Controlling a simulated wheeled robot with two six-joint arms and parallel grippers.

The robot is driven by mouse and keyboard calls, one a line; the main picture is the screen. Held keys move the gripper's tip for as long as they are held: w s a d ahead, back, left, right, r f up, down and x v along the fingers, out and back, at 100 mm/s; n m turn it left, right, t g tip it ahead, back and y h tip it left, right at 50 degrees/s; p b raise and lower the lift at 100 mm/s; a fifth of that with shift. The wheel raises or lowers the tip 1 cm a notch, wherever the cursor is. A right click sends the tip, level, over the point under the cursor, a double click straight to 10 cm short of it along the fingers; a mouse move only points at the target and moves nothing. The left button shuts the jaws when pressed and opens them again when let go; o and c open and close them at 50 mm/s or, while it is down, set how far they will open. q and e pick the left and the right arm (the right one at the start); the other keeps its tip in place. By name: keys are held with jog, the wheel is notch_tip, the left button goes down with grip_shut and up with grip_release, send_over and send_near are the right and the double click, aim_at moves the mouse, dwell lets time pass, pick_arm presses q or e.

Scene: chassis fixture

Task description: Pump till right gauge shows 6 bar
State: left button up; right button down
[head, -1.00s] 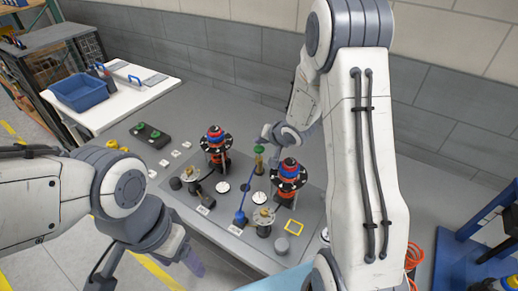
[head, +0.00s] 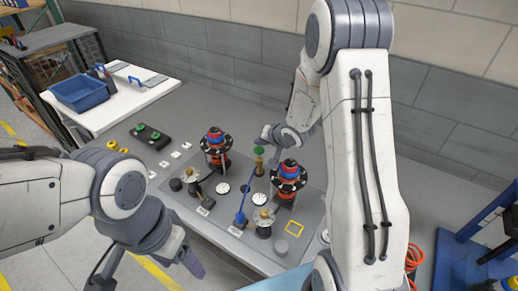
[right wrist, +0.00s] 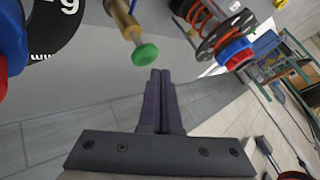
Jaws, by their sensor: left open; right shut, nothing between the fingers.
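My right gripper (head: 268,134) is shut and empty in the head view, just behind a green knob (head: 259,150) on a brass post. In the right wrist view its fingertips (right wrist: 160,74) point at the green knob (right wrist: 145,54), with a small visible gap. A blue lever (head: 247,193) rises at a slant from a blue base on the grey plate (head: 225,226). Round white dials, left (head: 223,187) and right (head: 259,198), lie on the plate; their readings are too small to read. My left gripper (head: 192,262) is open and empty, left of the plate's front edge.
Two spring columns with red-and-blue tops, left (head: 214,138) and right (head: 288,168), stand on the plate. A brass-topped fitting (head: 264,218) stands near the right one. A blue bin (head: 82,92) sits on a white table at the left. A wall runs behind.

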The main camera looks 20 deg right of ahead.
aim_at(259, 150)
jog(key=shift+f, duration=0.1)
dwell(0.7)
jog(key=shift+f, duration=0.3)
jog(key=shift+f+b, duration=0.85)
jog(key=shift+f, duration=0.45)
dwell(1.1)
jog(key=shift+r, duration=0.1)
dwell(0.3)
jog(key=shift+r+p, duration=1.6)
jog(key=shift+p, duration=0.35)
notch_tip(259, 150, up, 5)
jog(key=p, duration=0.5)
jog(key=shift+r, duration=0.1)
